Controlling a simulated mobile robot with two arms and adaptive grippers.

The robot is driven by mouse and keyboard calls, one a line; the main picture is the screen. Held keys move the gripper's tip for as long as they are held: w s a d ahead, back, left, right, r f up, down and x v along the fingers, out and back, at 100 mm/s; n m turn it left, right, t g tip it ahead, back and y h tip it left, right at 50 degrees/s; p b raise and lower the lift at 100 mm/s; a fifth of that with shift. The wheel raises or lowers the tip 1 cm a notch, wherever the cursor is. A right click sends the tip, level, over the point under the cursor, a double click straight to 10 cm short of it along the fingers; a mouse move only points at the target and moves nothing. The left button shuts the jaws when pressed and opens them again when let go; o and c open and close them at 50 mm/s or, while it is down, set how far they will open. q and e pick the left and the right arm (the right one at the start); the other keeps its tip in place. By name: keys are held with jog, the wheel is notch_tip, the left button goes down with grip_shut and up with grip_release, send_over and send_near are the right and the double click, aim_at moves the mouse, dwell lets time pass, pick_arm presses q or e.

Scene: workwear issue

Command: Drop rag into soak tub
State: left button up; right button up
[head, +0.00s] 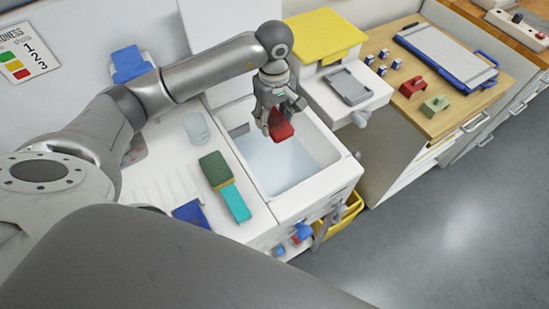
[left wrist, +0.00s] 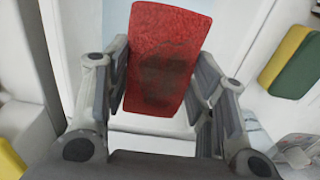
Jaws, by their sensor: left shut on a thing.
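The red rag (head: 283,128) hangs in the jaws of my left gripper (head: 277,117), over the far part of the white soak tub (head: 318,140). The left wrist view shows the rag (left wrist: 170,60) as a red, dark-smudged slab between the two fingers of the left gripper (left wrist: 163,80), which is shut on it. The tub is a square basin with a pale bluish bottom or water surface. The rag appears above that surface, apart from it. My right gripper is not in view.
Left of the tub, a green-and-yellow sponge (head: 215,168), a teal block (head: 236,203) and a clear cup (head: 196,128) stand on the white counter. Floor at right is clear.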

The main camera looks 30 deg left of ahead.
pick_arm(q)
jog(key=o, duration=1.1)
notch_tip(320, 180, up, 12)
dwell(0.5)
